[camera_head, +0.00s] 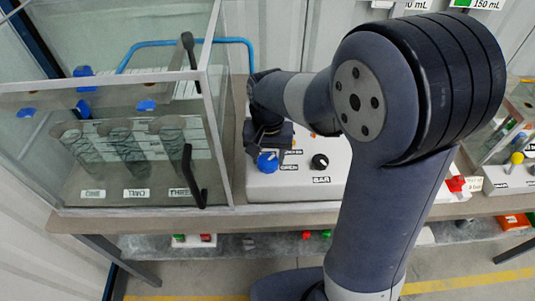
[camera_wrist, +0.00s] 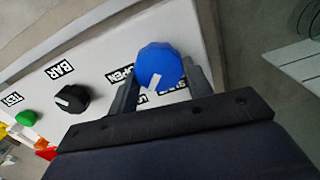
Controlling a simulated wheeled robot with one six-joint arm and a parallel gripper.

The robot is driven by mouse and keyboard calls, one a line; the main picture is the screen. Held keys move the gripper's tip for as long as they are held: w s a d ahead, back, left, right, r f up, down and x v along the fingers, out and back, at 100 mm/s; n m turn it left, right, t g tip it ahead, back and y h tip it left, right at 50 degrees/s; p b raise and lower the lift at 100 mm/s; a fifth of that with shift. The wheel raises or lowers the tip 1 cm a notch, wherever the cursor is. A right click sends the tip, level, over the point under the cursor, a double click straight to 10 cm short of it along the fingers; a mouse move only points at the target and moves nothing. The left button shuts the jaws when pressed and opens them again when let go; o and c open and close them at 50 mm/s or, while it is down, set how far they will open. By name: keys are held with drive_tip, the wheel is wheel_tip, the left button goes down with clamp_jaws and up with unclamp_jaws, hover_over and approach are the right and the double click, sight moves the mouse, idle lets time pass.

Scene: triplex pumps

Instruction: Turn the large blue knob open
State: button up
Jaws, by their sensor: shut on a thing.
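The large blue knob (camera_wrist: 160,66) sits on a white panel, with a pale pointer mark on its face. In the wrist view my gripper (camera_wrist: 165,85) has one finger on each side of the knob and is shut on it. The pointer mark lies toward the lower left of that view. In the head view the blue knob (camera_head: 268,162) shows just below my gripper (camera_head: 268,145), at the left part of the white panel (camera_head: 300,185). The fingertips are partly hidden there. Printed labels by the knob are partly covered; one reads like "OPEN".
A black knob (camera_head: 320,161) labelled BAR stands right of the blue knob. A glass-walled case (camera_head: 130,130) with black handles stands close on the left. Green (camera_wrist: 25,117) and red (camera_wrist: 46,152) buttons are farther along the panel. A blue pipe (camera_head: 190,42) runs behind.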

sight(270, 159)
drive_tip(key=m, duration=0.4)
drive_tip(key=shift+d+m, duration=0.15)
drive_tip(key=shift+m, duration=0.15)
drive_tip(key=m, duration=0.4)
drive_tip(key=shift+s, duration=0.1)
drive_tip(key=shift+m, duration=0.3)
drive_tip(key=o, duration=1)
drive_tip(key=shift+r, duration=0.1)
wheel_tip(270, 159, up, 11)
drive_tip(key=shift+f, duration=0.15)
